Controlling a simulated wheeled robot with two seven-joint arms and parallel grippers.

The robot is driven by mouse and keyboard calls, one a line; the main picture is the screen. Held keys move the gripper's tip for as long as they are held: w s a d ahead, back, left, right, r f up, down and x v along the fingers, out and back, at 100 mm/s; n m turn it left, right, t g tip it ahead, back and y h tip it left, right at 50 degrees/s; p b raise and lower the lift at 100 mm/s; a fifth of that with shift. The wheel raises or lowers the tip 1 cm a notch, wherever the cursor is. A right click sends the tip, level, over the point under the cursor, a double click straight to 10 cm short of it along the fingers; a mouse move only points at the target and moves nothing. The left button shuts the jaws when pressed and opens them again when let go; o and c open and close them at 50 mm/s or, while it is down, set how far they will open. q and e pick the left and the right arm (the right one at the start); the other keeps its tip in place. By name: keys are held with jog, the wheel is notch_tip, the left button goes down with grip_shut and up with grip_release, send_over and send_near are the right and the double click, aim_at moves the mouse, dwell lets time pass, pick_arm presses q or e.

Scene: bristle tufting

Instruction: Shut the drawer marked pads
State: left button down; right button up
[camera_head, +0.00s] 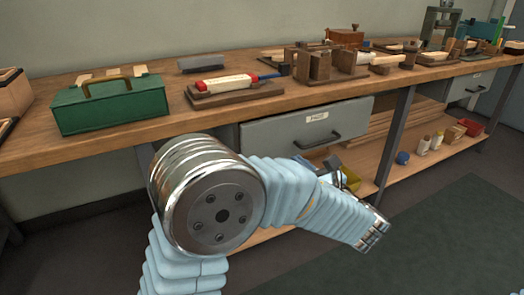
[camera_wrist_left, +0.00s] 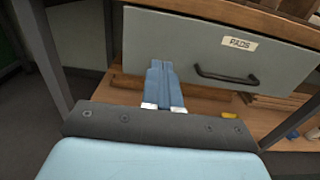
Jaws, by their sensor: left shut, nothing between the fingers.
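The drawer marked PADS (camera_head: 280,135) is a grey box front under the workbench, with a white label and a dark bar handle (camera_head: 318,142). In the left wrist view the drawer front (camera_wrist_left: 185,40) fills the top, with its handle (camera_wrist_left: 228,77) to the right. I cannot tell how far it stands out. My left gripper (camera_head: 337,163) is in front of the drawer's lower right part, partly hidden by my arm. In the wrist view its blue fingers (camera_wrist_left: 162,66) are shut and empty, left of the handle, overlapping the front's lower edge. Contact is unclear. My right gripper is out of view.
The workbench (camera_head: 160,128) carries a green toolbox (camera_head: 110,105), a brush block (camera_head: 232,90) and wooden fixtures. A lower shelf (camera_head: 405,172) holds a blue ball, bottles and a red bin (camera_head: 470,127). Another grey drawer (camera_head: 470,86) is at right. Floor in front is clear.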

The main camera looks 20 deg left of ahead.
aim_at(267, 132)
pick_arm(q)
jog(key=x, duration=1.3)
jog(key=shift+w+a, duration=0.1)
jog(key=shift+w, duration=0.05)
jog(key=shift+w+a+r, duration=0.1)
jog(key=shift+w+a, duration=0.1)
jog(key=shift+a, duration=0.05)
jog(key=p+x, duration=0.1)
jog(key=x, duration=0.3)
jog(key=shift+a+r, duration=0.15)
jog(key=shift+a, duration=0.1)
